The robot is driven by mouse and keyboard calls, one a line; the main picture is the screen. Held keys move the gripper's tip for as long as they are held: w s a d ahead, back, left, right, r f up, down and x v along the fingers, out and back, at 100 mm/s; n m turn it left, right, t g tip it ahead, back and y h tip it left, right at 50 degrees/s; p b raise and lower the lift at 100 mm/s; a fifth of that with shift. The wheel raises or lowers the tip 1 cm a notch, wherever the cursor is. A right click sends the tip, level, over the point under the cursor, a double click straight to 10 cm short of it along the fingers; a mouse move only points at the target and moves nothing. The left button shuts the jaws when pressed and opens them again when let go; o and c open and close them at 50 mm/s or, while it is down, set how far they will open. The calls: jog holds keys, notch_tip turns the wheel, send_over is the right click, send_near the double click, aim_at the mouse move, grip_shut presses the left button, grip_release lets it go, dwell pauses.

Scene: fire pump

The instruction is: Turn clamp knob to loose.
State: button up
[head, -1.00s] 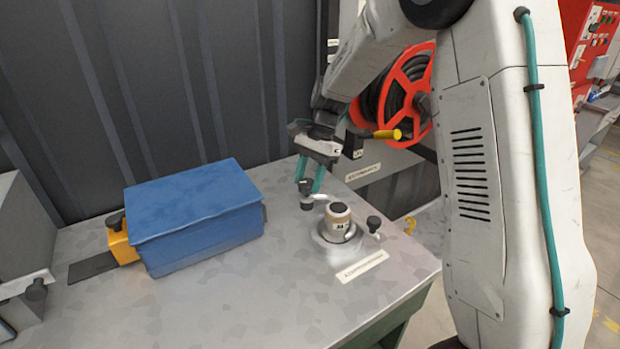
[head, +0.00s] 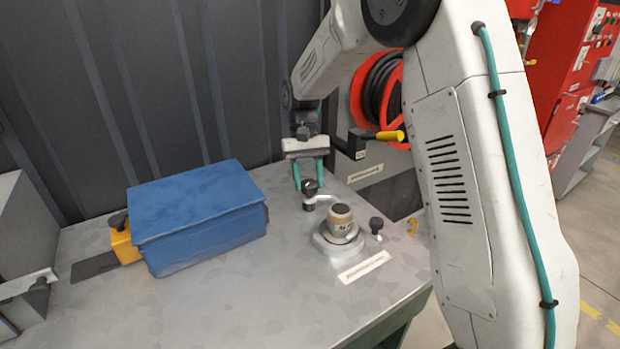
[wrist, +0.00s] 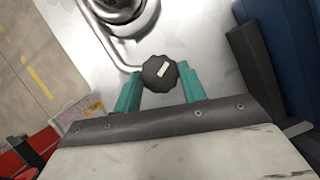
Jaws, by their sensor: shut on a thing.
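The clamp knob (wrist: 160,73) is a black, lobed knob with a pale mark on its top, seen from above in the wrist view. In the head view the knob (head: 311,187) stands at the end of a bent metal arm beside a round fitting. My gripper (wrist: 160,85) has its teal fingers on either side of the knob and is shut on it. In the head view my gripper (head: 311,180) reaches down to the knob from behind.
A blue box (head: 195,215) stands left on the metal table (head: 260,300), with a yellow block (head: 124,243) at its left end. A second black knob (head: 376,225) is right of the fitting. A red hose reel (head: 375,95) is behind. The front table area is clear.

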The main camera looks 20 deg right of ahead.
jog(key=n+h, duration=0.1)
jog(key=n, duration=0.3)
jog(key=n+h, duration=0.1)
jog(key=n, duration=0.1)
jog(key=shift+a+r+n+t+h, duration=0.1)
jog(key=shift+a+n+t+h, duration=0.2)
jog(key=n, duration=0.3)
jog(key=n+t+h, duration=0.1)
jog(key=n, duration=0.2)
jog(key=shift+s+a+t+h, duration=0.1)
jog(key=shift+t+h, duration=0.2)
jog(key=o, duration=1)
jog(key=v, duration=0.7)
jog(key=shift+a+r, duration=0.2)
jog(key=shift+r, duration=0.1)
